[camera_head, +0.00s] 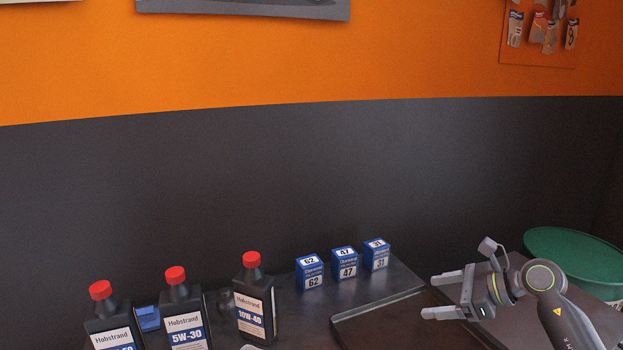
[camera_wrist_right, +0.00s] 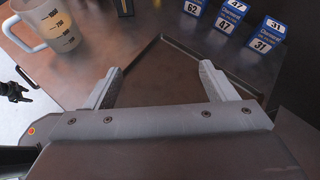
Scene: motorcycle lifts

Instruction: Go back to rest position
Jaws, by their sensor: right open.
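My right gripper (camera_head: 432,296) is at the lower right of the head view, above the bench and beside the right end of a shallow dark tray (camera_head: 378,304). Its two grey fingers point left and stand wide apart. In the right wrist view the same gripper (camera_wrist_right: 161,68) is open, with nothing between its fingers, only the bare tray floor beyond. My left gripper does not show in the head view.
Several black oil bottles with red caps (camera_head: 254,300) stand at the lower left. Three blue boxes (camera_head: 344,264) stand behind the tray. A measuring jug (camera_wrist_right: 52,27) stands on the bench in the wrist view. A green round lid (camera_head: 575,254) is at the far right.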

